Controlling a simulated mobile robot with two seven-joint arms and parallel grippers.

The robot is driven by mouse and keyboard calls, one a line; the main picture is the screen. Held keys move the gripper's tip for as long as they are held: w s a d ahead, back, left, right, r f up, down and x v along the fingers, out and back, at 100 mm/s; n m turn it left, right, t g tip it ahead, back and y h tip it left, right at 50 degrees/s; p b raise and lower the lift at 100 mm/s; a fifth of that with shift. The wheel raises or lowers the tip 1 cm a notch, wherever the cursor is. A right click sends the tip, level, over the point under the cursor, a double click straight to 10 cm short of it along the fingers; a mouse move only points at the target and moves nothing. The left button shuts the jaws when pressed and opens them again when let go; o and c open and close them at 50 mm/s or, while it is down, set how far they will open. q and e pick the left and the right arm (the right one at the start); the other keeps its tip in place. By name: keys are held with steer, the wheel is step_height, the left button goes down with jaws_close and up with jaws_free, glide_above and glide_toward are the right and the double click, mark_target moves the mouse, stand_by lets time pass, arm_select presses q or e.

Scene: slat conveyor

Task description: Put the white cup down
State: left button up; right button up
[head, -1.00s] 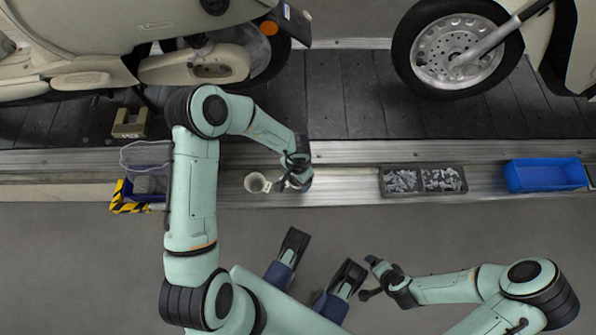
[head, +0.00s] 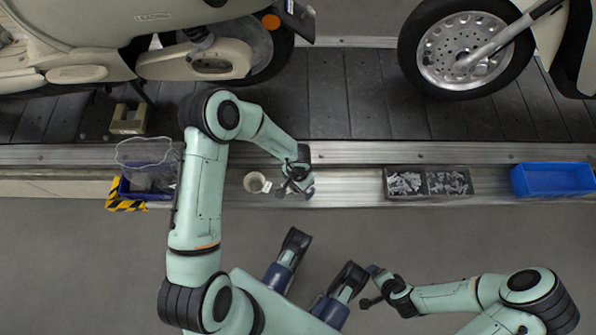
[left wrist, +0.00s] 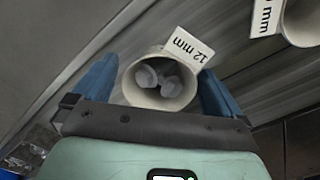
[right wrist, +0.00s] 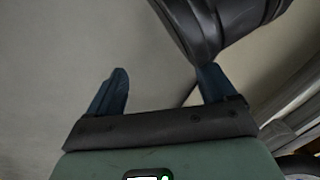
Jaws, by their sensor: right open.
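A white cup (left wrist: 160,80) tagged "12 mm" stands out between the blue fingers of my left gripper (left wrist: 160,88) in the left wrist view. The fingers sit close against both its sides, and several pale pieces lie inside it. In the head view my left gripper (head: 296,188) is over the metal ledge, and my wrist hides the held cup. I cannot tell whether its base touches the ledge. A second white cup (head: 254,182) with a tag stands on the ledge just left of the gripper; it also shows in the left wrist view (left wrist: 304,22). My right gripper (right wrist: 162,88) is open and empty.
A two-part grey bin (head: 428,195) of small parts and a blue tray (head: 553,194) stand right on the metal ledge. A blue bin with a clear bag (head: 148,165) is at left. The ledge between gripper and grey bin is clear. Scooters stand behind on the slats.

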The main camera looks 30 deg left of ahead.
arm_select(q)
steer(key=shift+r, duration=0.15)
step_height(320, 180, up, 4)
steer(key=shift+f+p, duration=0.15)
steer(key=shift+p, duration=0.75)
arm_select(e)
step_height(320, 180, up, 3)
steer(key=w+t, duration=0.1)
steer(key=w, duration=0.2)
arm_select(q)
step_height(320, 180, up, 8)
steer(key=p, duration=0.4)
arm_select(e)
steer(key=s+a+r+g+y, duration=0.1)
steer(key=s+a+r+g, duration=0.1)
steer(key=s+a+r, duration=0.2)
steer(key=s, duration=0.3)
steer(key=shift+r+n, duration=0.2)
steer(key=shift+n, duration=0.2)
steer(key=shift+s+d, duration=0.1)
steer(key=shift+s, duration=0.05)
